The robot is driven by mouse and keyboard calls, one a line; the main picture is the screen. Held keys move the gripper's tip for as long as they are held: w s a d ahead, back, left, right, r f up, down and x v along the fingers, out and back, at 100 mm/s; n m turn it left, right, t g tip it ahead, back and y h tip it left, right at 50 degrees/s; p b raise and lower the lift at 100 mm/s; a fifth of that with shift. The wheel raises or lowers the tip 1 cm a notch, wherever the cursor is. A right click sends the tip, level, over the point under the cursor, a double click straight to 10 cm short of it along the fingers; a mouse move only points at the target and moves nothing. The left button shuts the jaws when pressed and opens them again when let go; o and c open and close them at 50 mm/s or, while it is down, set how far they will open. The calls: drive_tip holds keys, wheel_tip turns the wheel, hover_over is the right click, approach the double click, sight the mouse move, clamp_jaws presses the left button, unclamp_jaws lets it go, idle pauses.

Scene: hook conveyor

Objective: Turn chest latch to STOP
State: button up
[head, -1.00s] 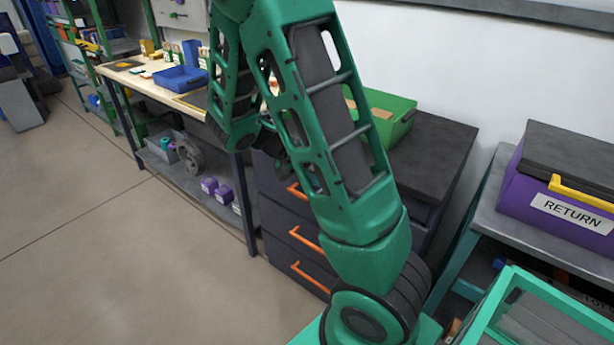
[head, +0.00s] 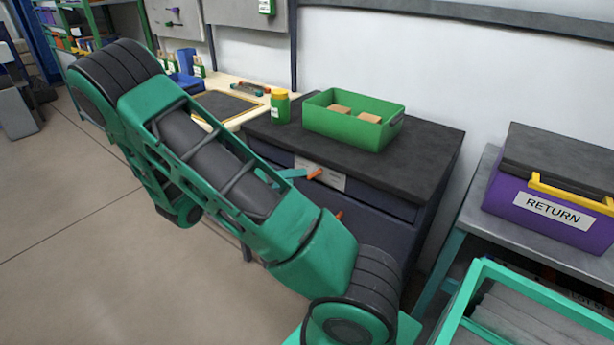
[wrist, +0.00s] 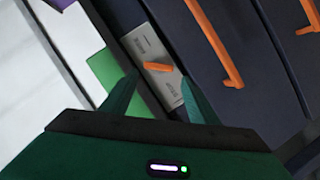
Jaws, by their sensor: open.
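The dark chest of drawers (head: 385,205) stands below the green bin. Its latch is a small orange lever (wrist: 158,67) on a pale grey plate (wrist: 140,45) with lettering too small to read. In the head view, the latch (head: 314,174) shows just beside a teal fingertip, on the plate (head: 333,180) below the chest top. My gripper (wrist: 160,78) is open, its two fingers apart and pointing at the plate. The latch appears between the fingertips in the wrist view; I cannot tell whether they touch it. My arm hides much of the chest front in the head view.
A green bin (head: 345,130) with tan blocks and a yellow-green jar (head: 280,107) stand on the chest top. A purple RETURN box (head: 540,215) sits on a bench to the right. Orange drawer handles (wrist: 215,45) stick out near my gripper. Open floor lies left.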

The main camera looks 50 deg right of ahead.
sight(315, 174)
drive_tip(key=x, duration=0.7)
drive_tip(key=shift+s+d, duration=0.1)
drive_tip(key=c, duration=0.8)
drive_tip(key=shift+d, duration=0.1)
drive_tip(key=shift+o, duration=0.2)
